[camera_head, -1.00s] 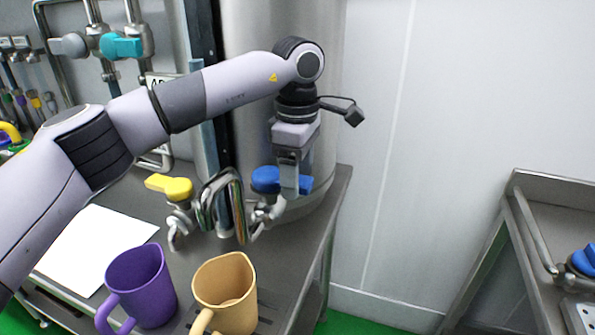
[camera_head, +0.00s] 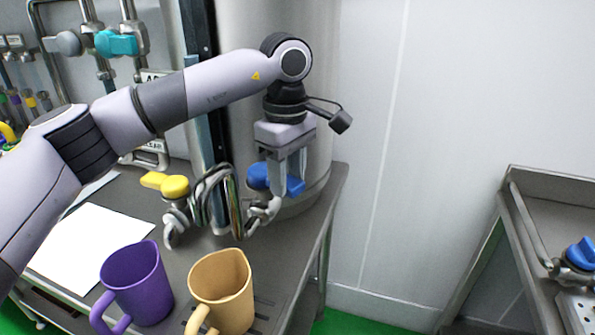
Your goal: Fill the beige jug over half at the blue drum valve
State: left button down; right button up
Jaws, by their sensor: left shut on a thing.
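The beige jug (camera_head: 222,293) stands upright on the steel table at the front, right of the purple jug (camera_head: 138,283). Its inside looks empty from here, but its bottom is not clear. The blue valve handle (camera_head: 262,177) sits on a tap at the foot of the big steel drum (camera_head: 280,60). My left gripper (camera_head: 288,188) points down from above and is shut on the blue handle. The tap's spout (camera_head: 255,218) ends above and behind the jug; I see no stream. My right gripper is not in view.
A yellow valve handle (camera_head: 166,185) is on a second tap just left of the blue one. White paper (camera_head: 90,248) lies on the table (camera_head: 300,255) at left. Another steel stand with a blue valve (camera_head: 580,255) is at far right.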

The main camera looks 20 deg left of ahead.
pick_arm(q)
jog(key=shift+s+a+m, duration=0.2)
jog(key=shift+s+m, duration=0.25)
jog(key=shift+m, duration=0.55)
jog(key=c, duration=0.6)
grip_release()
jog(key=shift+c, duration=0.2)
jog(key=shift+r+b, duration=0.35)
jog(key=shift+r, duration=3.3)
jog(key=shift+s, duration=0.1)
